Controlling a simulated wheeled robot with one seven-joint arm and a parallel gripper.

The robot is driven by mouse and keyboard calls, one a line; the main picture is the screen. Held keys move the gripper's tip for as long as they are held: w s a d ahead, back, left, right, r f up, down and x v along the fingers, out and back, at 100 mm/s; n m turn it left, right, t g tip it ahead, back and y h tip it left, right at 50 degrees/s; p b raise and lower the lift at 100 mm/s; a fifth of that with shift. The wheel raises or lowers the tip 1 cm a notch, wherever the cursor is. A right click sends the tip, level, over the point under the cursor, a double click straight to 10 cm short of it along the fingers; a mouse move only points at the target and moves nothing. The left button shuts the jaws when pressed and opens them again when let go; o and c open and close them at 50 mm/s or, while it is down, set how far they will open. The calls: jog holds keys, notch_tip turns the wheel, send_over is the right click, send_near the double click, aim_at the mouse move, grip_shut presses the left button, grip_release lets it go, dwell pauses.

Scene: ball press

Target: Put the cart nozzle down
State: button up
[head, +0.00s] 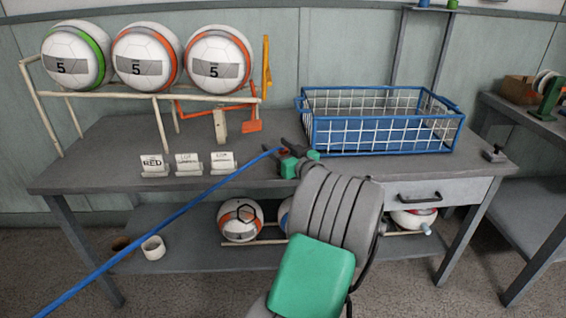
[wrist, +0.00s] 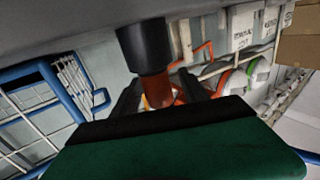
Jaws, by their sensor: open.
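My gripper (head: 293,148) is at the table top, left of the blue basket, with its dark fingers pointing away from my body. A blue hose (head: 190,202) rises from the lower left and ends beside the fingers. The cart nozzle, seen in the wrist view as a black cylinder (wrist: 144,48) with a reddish-brown end (wrist: 158,92), lies between the two dark fingers (wrist: 158,94). The fingers are open around it. In the head view the nozzle is small and mostly hidden by my gripper. I cannot tell whether it touches the table.
A blue wire basket (head: 380,146) stands at the right of the grey table (head: 100,180). Three balls (head: 147,58) sit on a rack at the back left, with an orange tool (head: 251,127) beside it. Label cards (head: 189,165) stand in front.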

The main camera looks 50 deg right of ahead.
jog(key=shift+c, duration=0.3)
grip_shut()
dwell(0.3)
